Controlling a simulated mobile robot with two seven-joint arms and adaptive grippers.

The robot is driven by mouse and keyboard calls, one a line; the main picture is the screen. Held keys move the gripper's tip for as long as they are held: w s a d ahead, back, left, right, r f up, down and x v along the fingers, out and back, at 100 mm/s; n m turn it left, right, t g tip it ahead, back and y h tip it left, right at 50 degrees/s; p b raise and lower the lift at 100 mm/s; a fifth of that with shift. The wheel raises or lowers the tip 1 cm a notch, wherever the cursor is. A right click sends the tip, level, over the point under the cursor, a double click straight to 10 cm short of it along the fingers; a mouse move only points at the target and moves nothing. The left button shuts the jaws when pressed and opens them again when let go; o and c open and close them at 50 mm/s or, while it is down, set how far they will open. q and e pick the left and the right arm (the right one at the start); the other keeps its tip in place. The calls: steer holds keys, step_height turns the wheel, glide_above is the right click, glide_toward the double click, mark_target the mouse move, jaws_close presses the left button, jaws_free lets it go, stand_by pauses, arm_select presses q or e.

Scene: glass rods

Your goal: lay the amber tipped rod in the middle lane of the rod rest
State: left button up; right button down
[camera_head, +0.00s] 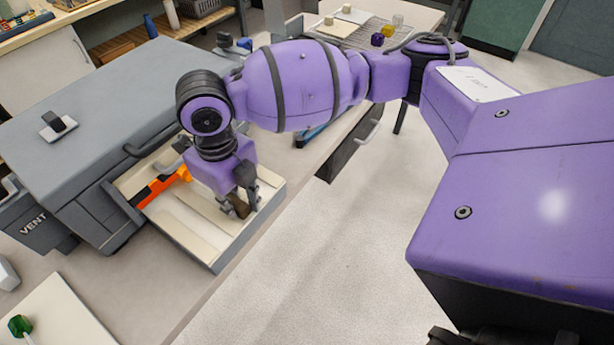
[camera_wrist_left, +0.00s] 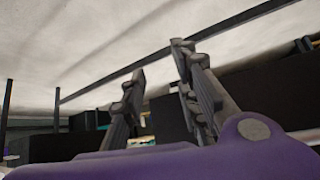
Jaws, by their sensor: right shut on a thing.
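My right gripper (camera_head: 247,207) points down over a shallow cream tray (camera_head: 205,253) that sticks out from a grey box. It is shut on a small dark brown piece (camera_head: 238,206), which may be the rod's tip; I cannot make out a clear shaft. The tray has long pale strips in it, and I cannot tell whether it is the rod rest or which strip is the middle lane. My arm hides part of it. My left gripper (camera_wrist_left: 158,85) shows only in the left wrist view, with its fingers apart and nothing between them.
An orange and black piece (camera_head: 160,188) lies at the tray's inner end. The grey box (camera_head: 95,100) has a raised lid edge and handle. A green-tipped piece (camera_head: 20,326) lies on a pale board at lower left. A wire rack (camera_head: 350,32) with small blocks stands far back.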

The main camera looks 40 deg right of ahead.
steer(key=shift+f, duration=0.25)
steer(key=c, duration=1.5)
jaws_free()
steer(key=shift+o, duration=0.2)
